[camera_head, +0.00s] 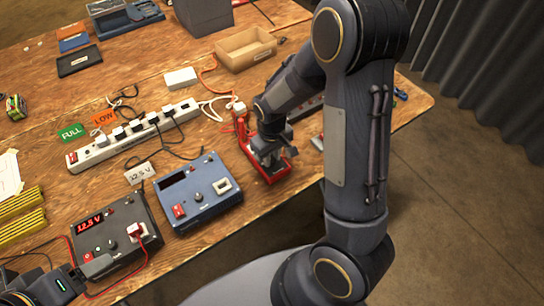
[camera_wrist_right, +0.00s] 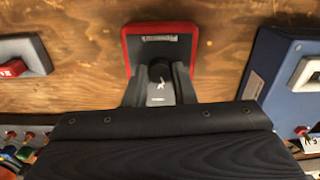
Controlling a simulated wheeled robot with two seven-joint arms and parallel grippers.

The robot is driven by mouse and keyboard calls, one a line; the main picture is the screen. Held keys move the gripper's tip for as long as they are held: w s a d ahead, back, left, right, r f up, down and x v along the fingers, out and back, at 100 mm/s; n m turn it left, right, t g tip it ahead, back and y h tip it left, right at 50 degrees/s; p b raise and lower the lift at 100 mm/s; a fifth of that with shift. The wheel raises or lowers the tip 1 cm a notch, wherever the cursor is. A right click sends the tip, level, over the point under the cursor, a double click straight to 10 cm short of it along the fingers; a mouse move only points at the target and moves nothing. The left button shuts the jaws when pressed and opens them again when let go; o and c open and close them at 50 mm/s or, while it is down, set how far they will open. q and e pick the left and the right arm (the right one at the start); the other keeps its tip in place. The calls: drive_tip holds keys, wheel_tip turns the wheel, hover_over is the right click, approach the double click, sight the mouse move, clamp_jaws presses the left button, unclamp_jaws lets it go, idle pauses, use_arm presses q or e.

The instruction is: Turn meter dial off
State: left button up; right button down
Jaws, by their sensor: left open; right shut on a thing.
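The red-cased meter (camera_head: 286,169) lies on the wooden bench near its front edge, partly covered by my right gripper (camera_head: 267,155) in the head view. In the right wrist view the meter (camera_wrist_right: 129,48) is straight ahead, with a grey face. Its black round dial (camera_wrist_right: 158,70) sits between the two fingers of my right gripper (camera_wrist_right: 160,74), which is shut on it. The dial's markings are too small to read. My left gripper (camera_head: 80,273) is open at the lower left in the head view, beside a dark box and away from the meter.
The dark box (camera_head: 105,225) reads 12.5 V in red. A blue box (camera_head: 197,195) with a dark display stands between it and the meter. A white power strip (camera_head: 130,140) with several plugs and loose cables lies behind them. A cardboard tray (camera_head: 245,50) stands farther back.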

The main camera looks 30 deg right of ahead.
sight(272, 160)
drive_tip(key=n, duration=0.4)
drive_tip(key=shift+n+b, duration=0.3)
drive_tip(key=shift+b, duration=0.1)
drive_tip(key=shift+n, duration=1.8)
drive_tip(key=c, duration=1.2)
unclamp_jaws()
wheel_tip(272, 160, up, 8)
drive_tip(key=shift+f, duration=0.1)
